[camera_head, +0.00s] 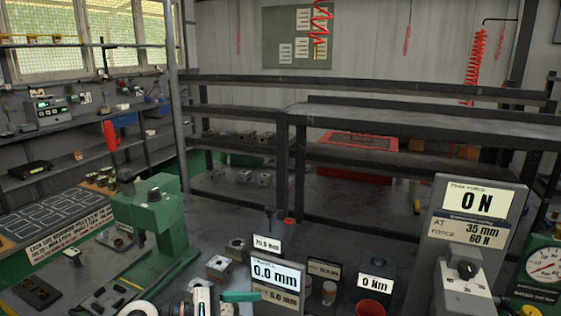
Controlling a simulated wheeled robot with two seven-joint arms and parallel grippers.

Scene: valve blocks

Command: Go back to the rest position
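A green press (155,215) with a red-handled lever (111,140) stands at the left. A grey force tester (472,240) at the right reads 0 N.
A display box (275,274) reading 0.0 mm stands at bottom centre. A dark box (376,284) with a red cup (371,308) is right of it. A dial gauge (543,265) is far right. An outlined board (50,222) lies at left. Metal shelving (420,125) spans the back.

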